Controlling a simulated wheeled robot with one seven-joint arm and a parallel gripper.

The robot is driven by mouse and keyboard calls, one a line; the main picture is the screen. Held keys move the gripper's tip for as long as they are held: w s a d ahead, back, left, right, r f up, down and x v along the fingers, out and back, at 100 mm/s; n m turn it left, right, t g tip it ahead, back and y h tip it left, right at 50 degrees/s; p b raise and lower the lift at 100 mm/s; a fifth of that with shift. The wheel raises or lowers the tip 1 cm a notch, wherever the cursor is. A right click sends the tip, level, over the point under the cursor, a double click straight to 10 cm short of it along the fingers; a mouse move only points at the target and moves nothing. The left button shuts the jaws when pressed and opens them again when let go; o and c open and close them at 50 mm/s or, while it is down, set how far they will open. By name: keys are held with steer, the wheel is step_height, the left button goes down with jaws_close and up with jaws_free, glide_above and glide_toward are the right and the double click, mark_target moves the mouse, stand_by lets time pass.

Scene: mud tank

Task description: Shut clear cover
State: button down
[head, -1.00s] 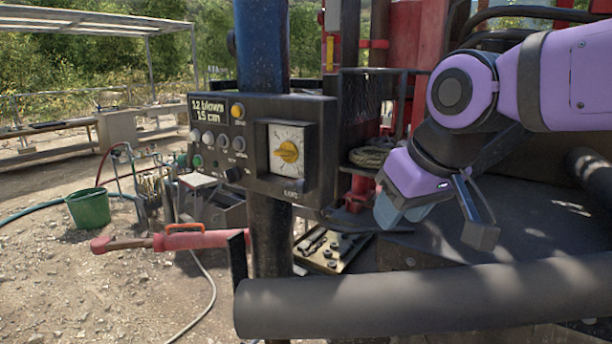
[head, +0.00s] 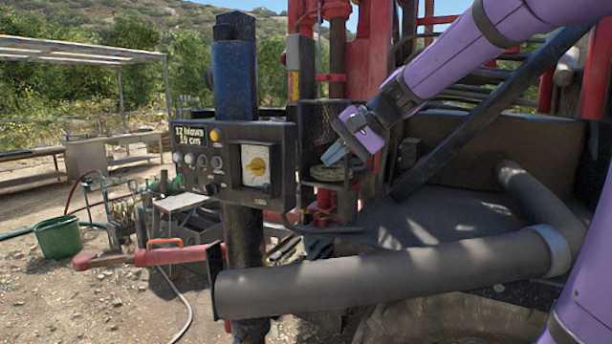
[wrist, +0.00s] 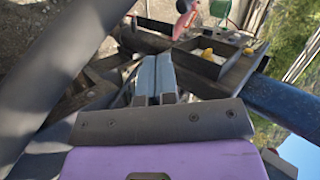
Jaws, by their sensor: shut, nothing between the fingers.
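The dark control box (head: 232,201) is on a blue-black post, with a white square dial plate and yellow knob (head: 256,165) on its face. In the wrist view the knob (wrist: 208,55) sits inside a dark raised frame. I cannot make out a clear cover or its position in either view. My gripper (head: 334,153) is to the right of the control box, its pale blue fingers pointing down and left, apart from the box in the picture. In the wrist view its fingers (wrist: 154,75) are shut together with nothing between them.
A thick grey pipe (head: 380,280) crosses the foreground below the box. A red handle (head: 180,255) juts left of the post (head: 236,90). A black slanted bar (head: 480,120) stands right of my gripper. A green bucket (head: 58,237) is on the gravel at left.

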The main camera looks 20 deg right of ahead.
steer(key=w+a+r+x, duration=0.1)
steer(key=r+x, duration=0.1)
steer(key=x, duration=1)
steer(key=shift+a+f, duration=0.15)
steer(key=shift+a, duration=0.25)
steer(key=shift+w, duration=0.15)
